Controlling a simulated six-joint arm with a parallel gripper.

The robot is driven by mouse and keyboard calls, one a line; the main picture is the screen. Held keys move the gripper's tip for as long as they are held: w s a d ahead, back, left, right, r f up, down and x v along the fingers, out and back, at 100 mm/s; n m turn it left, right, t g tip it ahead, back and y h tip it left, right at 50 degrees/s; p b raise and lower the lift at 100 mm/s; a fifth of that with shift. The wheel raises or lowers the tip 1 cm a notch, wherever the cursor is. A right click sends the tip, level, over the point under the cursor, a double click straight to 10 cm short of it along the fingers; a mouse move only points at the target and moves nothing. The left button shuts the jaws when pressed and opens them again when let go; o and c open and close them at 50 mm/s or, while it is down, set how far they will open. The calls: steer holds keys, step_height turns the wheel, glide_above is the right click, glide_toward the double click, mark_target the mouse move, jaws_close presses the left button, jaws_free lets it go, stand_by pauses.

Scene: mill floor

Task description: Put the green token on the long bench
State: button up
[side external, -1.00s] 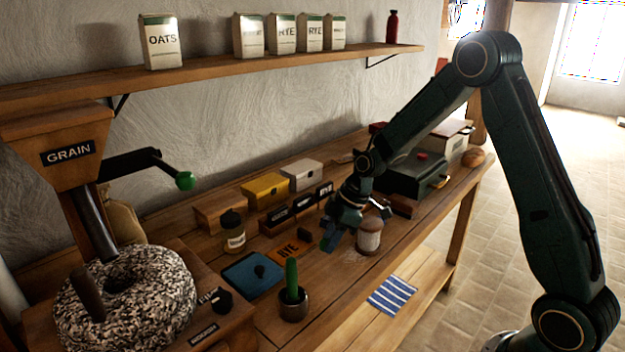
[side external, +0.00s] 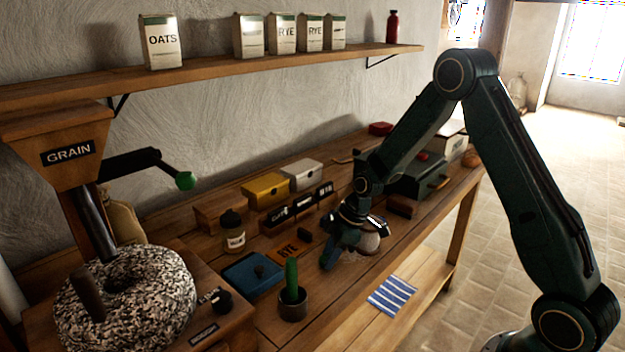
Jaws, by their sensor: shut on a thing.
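The long bench (side external: 340,290) is the wooden work table along the wall. My gripper (side external: 345,252) is low over its middle, in front of a pale jar (side external: 371,243) that it partly covers. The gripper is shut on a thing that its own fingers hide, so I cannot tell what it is. I cannot make out the green token anywhere; it may be in the fingers. I cannot tell whether the fingertips touch the bench.
Yellow (side external: 266,191) and white (side external: 302,175) boxes are behind. A dark case (side external: 415,178) is at right. A striped cloth (side external: 392,296) lies on the lower shelf.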

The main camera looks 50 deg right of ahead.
steer(key=shift+f, duration=0.1)
steer(key=o, duration=0.9)
steer(key=shift+o, duration=0.2)
steer(key=v, duration=1.2)
